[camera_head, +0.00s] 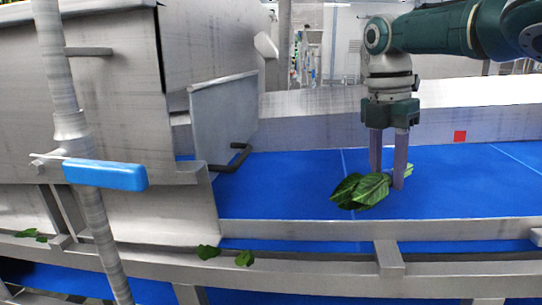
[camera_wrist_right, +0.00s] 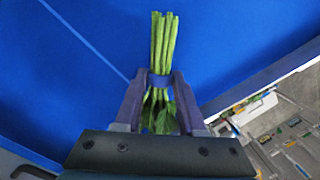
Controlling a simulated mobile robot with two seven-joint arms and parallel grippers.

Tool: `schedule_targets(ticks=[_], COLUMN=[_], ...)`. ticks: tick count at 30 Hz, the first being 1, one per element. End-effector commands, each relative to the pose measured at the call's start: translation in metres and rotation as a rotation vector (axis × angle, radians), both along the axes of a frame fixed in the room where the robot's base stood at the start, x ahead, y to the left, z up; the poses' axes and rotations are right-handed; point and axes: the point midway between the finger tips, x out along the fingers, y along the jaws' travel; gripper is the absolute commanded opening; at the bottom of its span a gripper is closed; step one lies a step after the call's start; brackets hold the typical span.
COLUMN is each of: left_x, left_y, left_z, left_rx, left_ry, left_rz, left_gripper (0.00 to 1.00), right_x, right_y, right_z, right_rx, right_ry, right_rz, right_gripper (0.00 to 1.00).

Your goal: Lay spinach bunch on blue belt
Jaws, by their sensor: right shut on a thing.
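The spinach bunch (camera_head: 362,190) has dark green leaves and shows low between the fingers of my right gripper (camera_head: 388,184) in the head view. In the right wrist view its pale green stems (camera_wrist_right: 164,42) point away from the gripper, with a blue band (camera_wrist_right: 160,80) around them. The right gripper (camera_wrist_right: 160,82) is shut on the bunch at the band. The blue belt (camera_head: 285,185) lies beneath; the bunch is at or very near its surface, and I cannot tell whether it touches. My left gripper is not in view.
A steel rail (camera_head: 310,229) runs along the belt's front edge. A steel housing with a hinged panel (camera_head: 222,120) stands at the left. Loose leaves (camera_head: 208,252) lie on the front ledge. The belt is clear on both sides of the bunch.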

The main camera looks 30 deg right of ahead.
Motion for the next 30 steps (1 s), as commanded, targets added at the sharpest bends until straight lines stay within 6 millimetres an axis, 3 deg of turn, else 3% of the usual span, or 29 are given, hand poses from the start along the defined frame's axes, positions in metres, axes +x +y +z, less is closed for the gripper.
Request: schedule_targets(ticks=[4,14,15,24,30], left_x=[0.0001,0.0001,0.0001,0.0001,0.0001], left_y=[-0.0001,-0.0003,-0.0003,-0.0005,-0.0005], left_z=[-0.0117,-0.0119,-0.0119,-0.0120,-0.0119], left_rx=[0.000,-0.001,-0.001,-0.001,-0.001], left_ry=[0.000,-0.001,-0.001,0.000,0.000], left_rz=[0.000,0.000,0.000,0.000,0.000], left_gripper=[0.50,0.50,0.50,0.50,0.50], right_x=[-0.0010,-0.0012,-0.0012,-0.0011,-0.0011], right_y=[-0.0013,-0.0016,-0.0016,-0.0014,-0.0013], right_z=[-0.0154,-0.0169,-0.0169,-0.0168,-0.0168], right_rx=[0.000,0.000,0.000,0.000,0.001], right_ry=[0.000,-0.001,-0.001,-0.001,-0.001], right_rz=[-0.001,0.000,0.000,0.000,0.000], right_gripper=[0.00,0.00,0.42,0.74,0.74])
